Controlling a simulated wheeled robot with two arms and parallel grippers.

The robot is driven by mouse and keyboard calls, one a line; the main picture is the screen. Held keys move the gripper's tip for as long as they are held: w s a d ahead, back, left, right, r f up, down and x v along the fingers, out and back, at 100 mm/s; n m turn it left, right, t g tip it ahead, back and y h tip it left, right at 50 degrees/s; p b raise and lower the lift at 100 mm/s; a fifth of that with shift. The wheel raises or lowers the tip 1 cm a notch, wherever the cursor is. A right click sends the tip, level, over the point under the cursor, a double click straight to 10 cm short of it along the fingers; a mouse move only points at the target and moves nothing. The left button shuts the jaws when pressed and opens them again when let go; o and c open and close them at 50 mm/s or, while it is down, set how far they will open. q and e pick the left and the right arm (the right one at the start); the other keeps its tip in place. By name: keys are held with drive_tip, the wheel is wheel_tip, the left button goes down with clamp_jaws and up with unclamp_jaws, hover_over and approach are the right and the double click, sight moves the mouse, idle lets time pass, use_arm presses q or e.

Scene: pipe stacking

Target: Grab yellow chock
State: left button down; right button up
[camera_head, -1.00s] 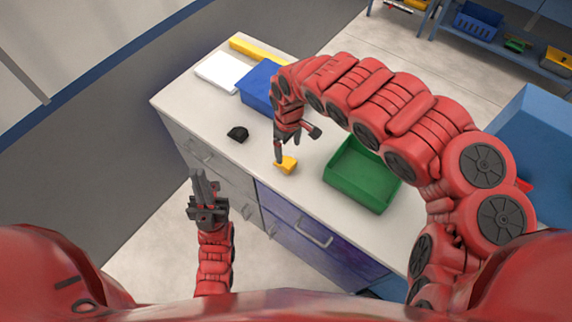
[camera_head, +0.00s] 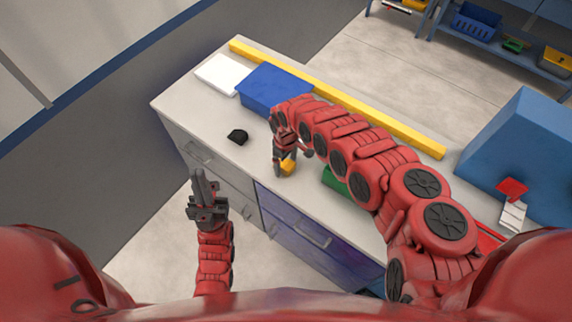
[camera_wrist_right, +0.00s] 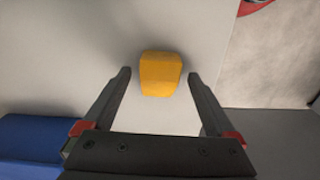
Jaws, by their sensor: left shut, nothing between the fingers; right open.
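The yellow chock (camera_head: 288,168) lies on the light worktop near its front edge, partly covered by my right gripper in the head view. In the right wrist view the chock (camera_wrist_right: 160,74) sits between and slightly beyond the two fingertips, with a gap on both sides. My right gripper (camera_head: 285,172) is open and low over the worktop at the chock; its fingers also show in the right wrist view (camera_wrist_right: 160,76). My left gripper (camera_head: 197,173) is shut and empty, pointing up in front of the cabinet.
A black object (camera_head: 237,136) lies left of the chock. A blue box (camera_head: 272,88) and white tray (camera_head: 217,74) stand at the back left. A green bin (camera_head: 335,181) is mostly hidden behind my right arm. A long yellow bar (camera_head: 370,118) runs along the far edge.

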drive_tip(key=shift+d+f, duration=0.1)
drive_tip(key=shift+f, duration=0.2)
clamp_jaws()
idle(0.4)
drive_tip(key=shift+r, duration=0.25)
